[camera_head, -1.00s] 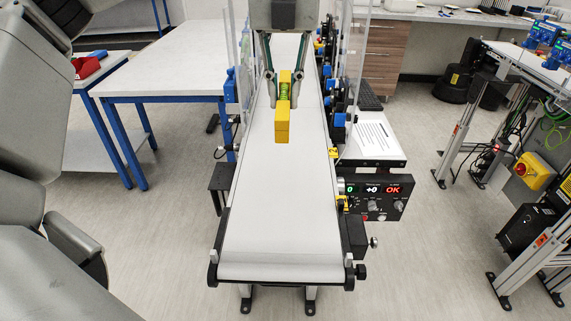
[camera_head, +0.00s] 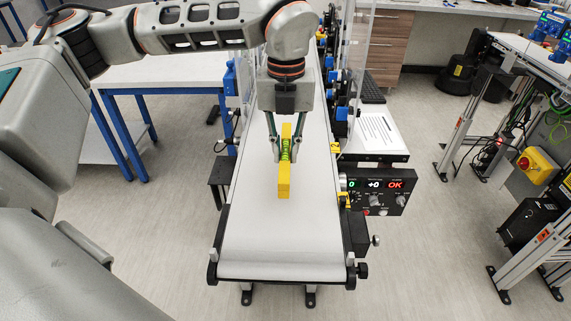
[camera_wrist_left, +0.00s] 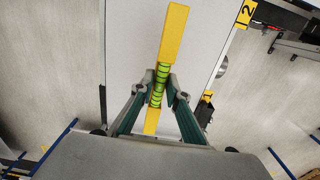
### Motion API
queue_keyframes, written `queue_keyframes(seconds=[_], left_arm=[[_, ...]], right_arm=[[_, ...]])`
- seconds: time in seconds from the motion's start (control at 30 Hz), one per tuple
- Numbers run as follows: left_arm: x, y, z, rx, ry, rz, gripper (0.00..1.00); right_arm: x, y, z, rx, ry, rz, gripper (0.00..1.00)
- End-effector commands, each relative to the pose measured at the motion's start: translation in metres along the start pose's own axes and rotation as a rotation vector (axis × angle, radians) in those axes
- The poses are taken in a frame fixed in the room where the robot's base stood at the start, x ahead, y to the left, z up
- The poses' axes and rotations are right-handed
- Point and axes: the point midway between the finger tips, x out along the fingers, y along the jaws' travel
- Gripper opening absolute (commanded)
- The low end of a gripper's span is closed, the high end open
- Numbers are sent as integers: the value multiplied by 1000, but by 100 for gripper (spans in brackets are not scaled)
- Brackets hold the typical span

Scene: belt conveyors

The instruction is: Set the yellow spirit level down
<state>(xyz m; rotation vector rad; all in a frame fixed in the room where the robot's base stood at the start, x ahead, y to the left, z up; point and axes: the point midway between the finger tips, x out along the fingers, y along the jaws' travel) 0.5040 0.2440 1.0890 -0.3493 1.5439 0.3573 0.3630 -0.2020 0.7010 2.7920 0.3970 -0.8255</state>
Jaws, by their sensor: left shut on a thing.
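The yellow spirit level (camera_head: 284,187) has a green vial in its middle and points lengthwise along the white conveyor belt (camera_head: 280,240). My left gripper (camera_head: 284,156) is shut on it around the vial, with one finger on each side. The left wrist view also shows the level (camera_wrist_left: 173,35) between the fingertips (camera_wrist_left: 160,88) of the left gripper, over the belt. I cannot tell whether the level touches the belt or is a little above it. My right gripper is not in view.
The near part of the belt is empty. A control box (camera_head: 375,192) with lit displays and a paper sheet (camera_head: 374,133) stand to the belt's right. Clear guard panels (camera_head: 357,80) flank the far part. A blue-legged table (camera_head: 165,75) is at left.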

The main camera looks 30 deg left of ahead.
Motion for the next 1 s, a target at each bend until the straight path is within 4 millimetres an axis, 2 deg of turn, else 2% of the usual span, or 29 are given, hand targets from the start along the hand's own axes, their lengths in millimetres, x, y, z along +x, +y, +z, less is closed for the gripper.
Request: queue_keyframes(seconds=[0.17, 0.43, 0.83, 0.87, 0.9, 1.0], left_arm=[[9, 0, 0, 0, 0, 0, 0], [44, 0, 0, 1, 1, 1, 0], [51, 0, 0, 0, -1, 0, 0], [51, 0, 0, 0, -1, 0, 20], [50, 0, 0, 0, -1, 0, 30], [50, 0, 0, 0, -1, 0, 32]], right_arm=[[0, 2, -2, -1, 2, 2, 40], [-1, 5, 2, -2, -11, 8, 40], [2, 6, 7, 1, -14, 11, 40], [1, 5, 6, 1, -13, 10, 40], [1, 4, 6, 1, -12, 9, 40], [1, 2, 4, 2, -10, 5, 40]])
